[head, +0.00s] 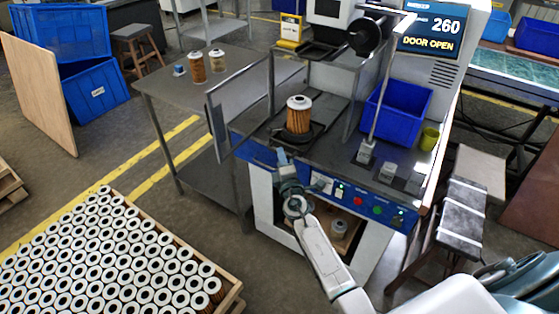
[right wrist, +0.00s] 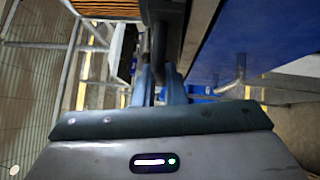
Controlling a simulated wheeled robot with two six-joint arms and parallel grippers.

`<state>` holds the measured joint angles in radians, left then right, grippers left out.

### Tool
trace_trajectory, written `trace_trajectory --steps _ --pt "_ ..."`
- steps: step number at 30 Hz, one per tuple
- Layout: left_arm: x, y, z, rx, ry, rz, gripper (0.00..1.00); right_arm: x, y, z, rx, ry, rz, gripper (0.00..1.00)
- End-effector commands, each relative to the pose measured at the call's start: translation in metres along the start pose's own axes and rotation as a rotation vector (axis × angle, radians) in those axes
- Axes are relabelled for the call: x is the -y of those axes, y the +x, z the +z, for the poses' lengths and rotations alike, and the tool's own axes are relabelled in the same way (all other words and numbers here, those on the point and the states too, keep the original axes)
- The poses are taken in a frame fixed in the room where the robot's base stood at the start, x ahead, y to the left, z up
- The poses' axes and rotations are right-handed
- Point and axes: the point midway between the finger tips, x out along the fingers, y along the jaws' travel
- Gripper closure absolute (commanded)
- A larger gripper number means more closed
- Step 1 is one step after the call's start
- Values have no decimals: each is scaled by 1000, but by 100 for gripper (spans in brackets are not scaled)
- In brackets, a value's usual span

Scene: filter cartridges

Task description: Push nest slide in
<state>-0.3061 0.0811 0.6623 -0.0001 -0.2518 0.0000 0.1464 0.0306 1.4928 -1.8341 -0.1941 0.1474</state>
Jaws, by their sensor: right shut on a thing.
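The nest slide (head: 292,140) is a dark plate at the front of the machine's table, and an orange pleated filter cartridge (head: 298,115) with a white top stands upright on it. My right gripper (head: 283,160) is at the machine's front edge, shut on the slide's dark handle. In the right wrist view the fingers (right wrist: 160,88) close around the dark handle bar (right wrist: 158,45), and part of the cartridge (right wrist: 105,8) shows above. The fingers hide part of the handle. My left gripper is not in view.
The machine's screen (head: 430,32) reads 260 and DOOR OPEN. A blue button panel (head: 365,205) runs along the front. A frame (head: 216,122) stands left. A tray of cartridges (head: 228,301) lies lower left.

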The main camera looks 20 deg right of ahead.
Motion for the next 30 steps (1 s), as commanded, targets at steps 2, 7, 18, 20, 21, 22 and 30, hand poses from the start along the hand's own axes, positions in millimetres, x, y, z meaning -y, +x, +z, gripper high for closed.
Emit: trace_trajectory --steps 2,7,18,20,21,22,30 --pt "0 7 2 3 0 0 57 4 12 11 0 -5 5 100" --pt "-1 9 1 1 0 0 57 4 22 23 0 -2 4 100" --pt "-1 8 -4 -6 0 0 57 4 22 22 0 -2 2 68" --pt "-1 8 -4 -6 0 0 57 5 22 22 0 -2 2 67" --pt "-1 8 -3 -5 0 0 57 5 22 22 0 -2 1 67" --pt "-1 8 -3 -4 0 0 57 5 22 22 0 -2 1 67" --pt "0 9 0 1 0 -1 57 7 21 22 0 -3 -1 67"
